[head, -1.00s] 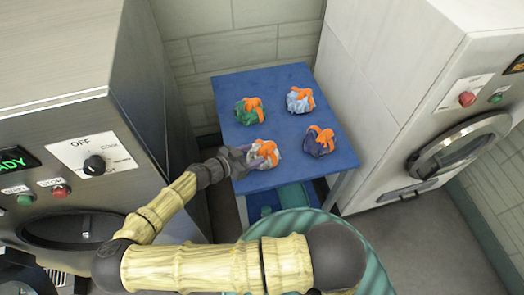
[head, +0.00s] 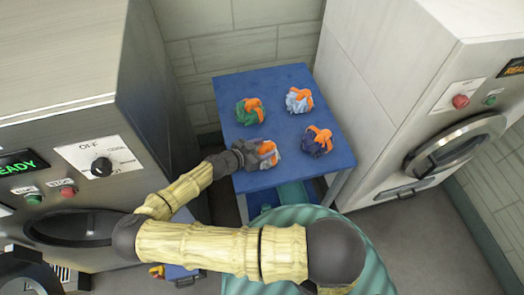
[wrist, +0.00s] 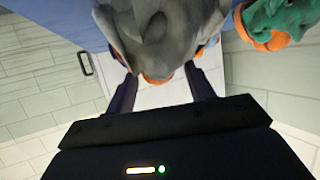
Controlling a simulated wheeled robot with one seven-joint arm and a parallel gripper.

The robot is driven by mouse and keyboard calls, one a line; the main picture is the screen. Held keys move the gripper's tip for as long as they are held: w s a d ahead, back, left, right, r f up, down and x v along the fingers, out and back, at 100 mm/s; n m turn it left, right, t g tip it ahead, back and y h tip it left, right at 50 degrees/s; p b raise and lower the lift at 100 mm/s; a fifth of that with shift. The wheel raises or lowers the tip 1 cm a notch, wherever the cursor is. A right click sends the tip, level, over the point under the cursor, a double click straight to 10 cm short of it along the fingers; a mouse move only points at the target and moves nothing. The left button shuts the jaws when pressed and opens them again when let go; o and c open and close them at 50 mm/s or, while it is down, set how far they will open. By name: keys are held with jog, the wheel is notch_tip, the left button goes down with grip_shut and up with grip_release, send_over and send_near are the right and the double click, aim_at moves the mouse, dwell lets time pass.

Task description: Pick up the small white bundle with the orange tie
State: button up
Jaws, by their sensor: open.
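A small pale grey-white bundle with an orange tie (head: 274,159) sits at the near left of the blue table. It fills the top of the wrist view (wrist: 165,35), looking grey there, with a bit of orange low on it. My gripper (head: 260,154) is right at this bundle and partly covers it in the head view. In the wrist view, its two dark fingers (wrist: 164,88) are apart, with the bundle ahead of and between their tips. Whether they touch it cannot be told. Another pale, bluish-white bundle with an orange tie (head: 297,101) lies at the back right.
On the blue table (head: 283,125) are also a green bundle (head: 247,112), showing in the wrist view too (wrist: 274,22), and a dark blue bundle (head: 316,142). Steel machines stand left (head: 60,70) and right (head: 385,100). A tiled wall is behind.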

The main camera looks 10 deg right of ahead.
jog(key=shift+x, duration=1.1)
jog(key=shift+s+a, duration=0.1)
grip_shut()
notch_tip(320, 180, up, 10)
jog(key=shift+b, duration=1.1)
